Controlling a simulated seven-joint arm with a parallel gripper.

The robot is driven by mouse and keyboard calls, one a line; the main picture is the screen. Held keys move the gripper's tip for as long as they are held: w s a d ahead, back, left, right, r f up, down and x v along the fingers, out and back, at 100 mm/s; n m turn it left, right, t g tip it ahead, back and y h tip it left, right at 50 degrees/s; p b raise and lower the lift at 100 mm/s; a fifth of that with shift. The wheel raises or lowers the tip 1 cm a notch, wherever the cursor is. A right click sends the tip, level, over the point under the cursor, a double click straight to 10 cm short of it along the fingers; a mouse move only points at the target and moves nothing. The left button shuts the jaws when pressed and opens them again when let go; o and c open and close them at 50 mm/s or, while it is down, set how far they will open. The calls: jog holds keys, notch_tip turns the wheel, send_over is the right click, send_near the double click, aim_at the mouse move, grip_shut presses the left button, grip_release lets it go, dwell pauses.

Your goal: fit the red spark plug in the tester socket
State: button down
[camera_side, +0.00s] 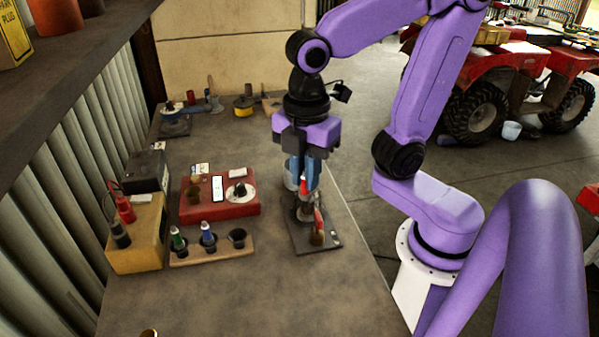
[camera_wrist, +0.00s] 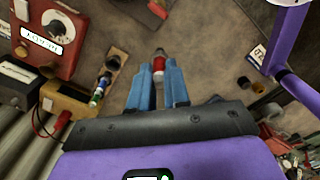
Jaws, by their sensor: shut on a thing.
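My gripper (camera_side: 303,178) is shut on the red spark plug (camera_side: 303,186), holding it above the bench. In the wrist view the red spark plug (camera_wrist: 158,65) shows its red band and pale end between the blue fingertips of my gripper (camera_wrist: 158,70). The red tester (camera_side: 220,209) is apart from the plug, to the left in the side view. It carries a white meter, a dark round fitting on its left and a white ring with a dark centre on its right. I cannot tell which fitting is the socket. The tester also shows in the wrist view (camera_wrist: 62,66), upper left.
A wooden rack (camera_side: 215,252) holds a green plug (camera_side: 177,238) and a blue plug (camera_side: 208,233); its right hole is empty. A yellow box (camera_side: 138,250) with clamps stands left. A dark stand plate (camera_side: 329,240) lies beneath my gripper. The front bench is mostly clear.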

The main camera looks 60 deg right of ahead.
jog(key=w+a+m, duration=0.1)
jog(key=w+a, duration=0.1)
jog(key=w, duration=0.5)
jog(key=w+a+m, duration=0.1)
jog(key=w+a, duration=0.2)
jog(key=w, duration=0.4)
jog(key=w+d+f+m, duration=0.1)
jog(key=w+f, duration=0.2)
jog(key=w, duration=0.4)
jog(key=w+d+f+m, duration=0.1)
jog(key=w+f, duration=0.2)
jog(key=w, duration=0.4)
jog(key=shift+w+d+f, duration=0.15)
jog(key=shift+w+f, duration=0.05)
jog(key=shift+f, duration=0.15)
jog(key=shift+f, duration=1.75)
dwell(1.3)
jog(key=c, duration=0.6)
grip_release()
